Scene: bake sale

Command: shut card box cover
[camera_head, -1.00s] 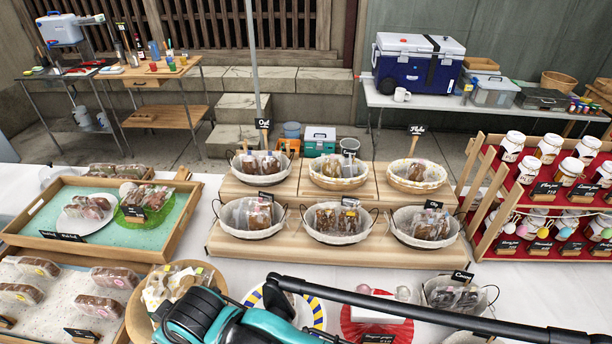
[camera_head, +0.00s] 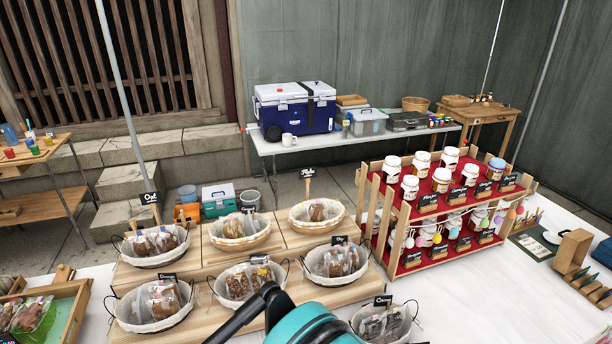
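I cannot pick out a card box or its cover with certainty. A brown wooden holder (camera_head: 572,252) with dark green pieces beside it stands on the white cloth at the far right; I cannot tell whether it is a box. A teal and black part of my own arm shows at the bottom middle, in front of the baskets.
A red tiered rack (camera_head: 412,262) of jars stands right of centre. Lined baskets (camera_head: 148,246) of baked goods sit on wooden steps at left. A dark green mat (camera_head: 535,243) lies at right. White cloth (camera_head: 490,300) is clear in front of the rack.

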